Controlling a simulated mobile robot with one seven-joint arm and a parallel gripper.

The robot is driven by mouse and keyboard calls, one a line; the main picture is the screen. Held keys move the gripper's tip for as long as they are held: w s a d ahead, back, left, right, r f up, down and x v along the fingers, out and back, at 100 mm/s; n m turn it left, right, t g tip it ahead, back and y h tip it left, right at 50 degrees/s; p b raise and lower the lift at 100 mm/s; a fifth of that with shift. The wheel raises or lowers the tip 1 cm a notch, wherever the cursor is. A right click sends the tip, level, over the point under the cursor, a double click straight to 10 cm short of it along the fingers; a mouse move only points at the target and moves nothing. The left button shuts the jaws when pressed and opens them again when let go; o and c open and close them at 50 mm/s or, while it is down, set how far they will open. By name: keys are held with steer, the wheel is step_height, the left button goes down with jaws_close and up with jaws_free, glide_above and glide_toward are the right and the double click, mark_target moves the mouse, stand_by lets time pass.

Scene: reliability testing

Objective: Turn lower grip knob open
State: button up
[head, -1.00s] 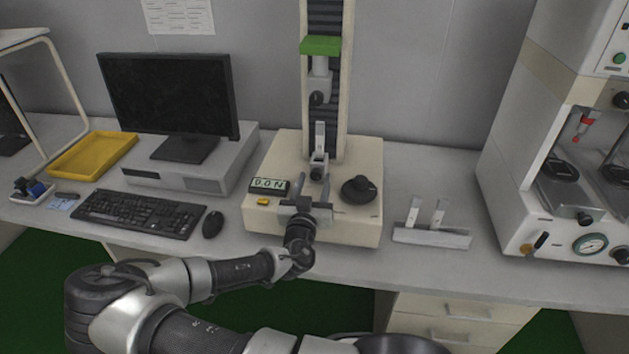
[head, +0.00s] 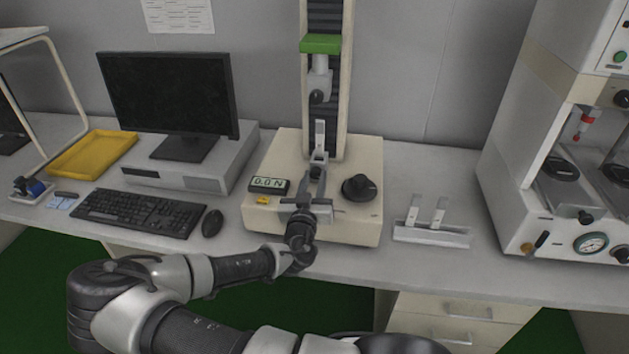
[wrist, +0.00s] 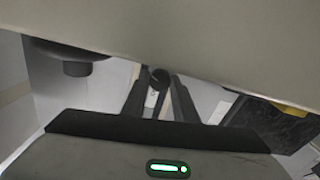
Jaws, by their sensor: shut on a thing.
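The lower grip (head: 319,140) is a light metal clamp standing upright on the beige base of the testing machine. Its small dark knob faces me and is mostly hidden by my fingers in the head view. In the wrist view the round dark knob (wrist: 160,75) shows between the fingertips. My gripper (head: 317,174) reaches in from the front, low over the base, with its fingers shut on the knob. The knob's exact turn angle cannot be told. The upper grip (head: 318,82) with its own dark knob hangs above, apart from the lower grip.
A display reading 0.0 N (head: 268,184) and a yellow button (head: 263,200) sit left of my gripper. A black dial (head: 359,188) stands close on the right. A metal specimen holder (head: 432,234) is farther right; a mouse (head: 212,223) and keyboard (head: 137,212) are left.

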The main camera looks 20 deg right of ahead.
steer(key=n+b, duration=0.3)
steer(key=n, duration=0.3)
steer(key=shift+f+n, duration=0.1)
steer(key=shift+n, duration=0.2)
steer(key=n+b, duration=0.1)
steer(key=n, duration=0.2)
steer(key=shift+n, duration=0.4)
steer(key=n+b, duration=0.1)
steer(key=n, duration=0.2)
steer(key=shift+n, duration=0.3)
steer(key=n+b, duration=0.1)
steer(key=n, duration=0.8)
steer(key=shift+d, duration=0.1)
steer(key=shift+r+n, duration=0.2)
steer(key=shift+n, duration=0.1)
steer(key=o, duration=1.1)
steer(key=shift+c, duration=0.2)
